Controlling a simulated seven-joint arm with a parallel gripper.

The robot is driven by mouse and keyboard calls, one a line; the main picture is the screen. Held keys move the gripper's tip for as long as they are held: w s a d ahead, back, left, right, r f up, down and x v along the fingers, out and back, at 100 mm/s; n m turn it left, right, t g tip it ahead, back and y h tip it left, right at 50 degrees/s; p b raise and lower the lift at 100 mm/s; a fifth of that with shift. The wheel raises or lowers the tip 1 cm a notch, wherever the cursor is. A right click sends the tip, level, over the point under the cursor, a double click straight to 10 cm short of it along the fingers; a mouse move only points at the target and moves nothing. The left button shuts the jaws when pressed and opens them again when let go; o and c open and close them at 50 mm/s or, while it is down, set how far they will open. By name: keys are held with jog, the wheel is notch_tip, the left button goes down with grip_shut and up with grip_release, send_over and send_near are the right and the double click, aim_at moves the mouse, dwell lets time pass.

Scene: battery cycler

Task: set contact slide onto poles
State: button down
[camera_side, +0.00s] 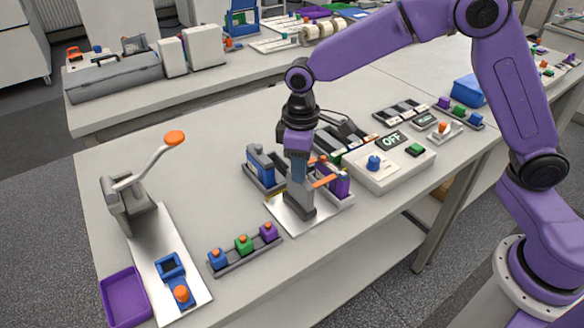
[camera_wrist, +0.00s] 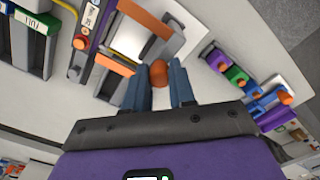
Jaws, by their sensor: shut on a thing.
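In the side view my gripper (camera_side: 298,178) points down over the bright metal plate (camera_side: 282,211) of the central fixture. In the wrist view my gripper (camera_wrist: 160,90) has its blue fingers on either side of an orange knob (camera_wrist: 159,75), which I take for the contact slide's handle. A grey upright part (camera_side: 299,203) stands right below the fingers on the plate. Orange bars (camera_side: 325,181) show beside it, next to a purple block (camera_side: 340,185). The fingers hide the knob in the side view. I cannot tell whether the slide touches the poles.
A box with an "OFF" display (camera_side: 390,163) stands right of the fixture. A rack of blue, green and purple pieces (camera_side: 244,254) lies in front. A lever press (camera_side: 140,200) and purple tray (camera_side: 125,297) are at left.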

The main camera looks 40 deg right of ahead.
jog(key=shift+d, duration=1.8)
jog(key=c, duration=0.9)
grip_release()
jog(key=shift+c, duration=0.2)
jog(key=shift+r, duration=0.1)
notch_tip(320, 180, up, 17)
send_over(313, 159)
jog(key=s+a, duration=0.3)
jog(key=s, duration=0.1)
jog(key=shift+w+r, duration=0.15)
jog(key=shift+w, duration=0.05)
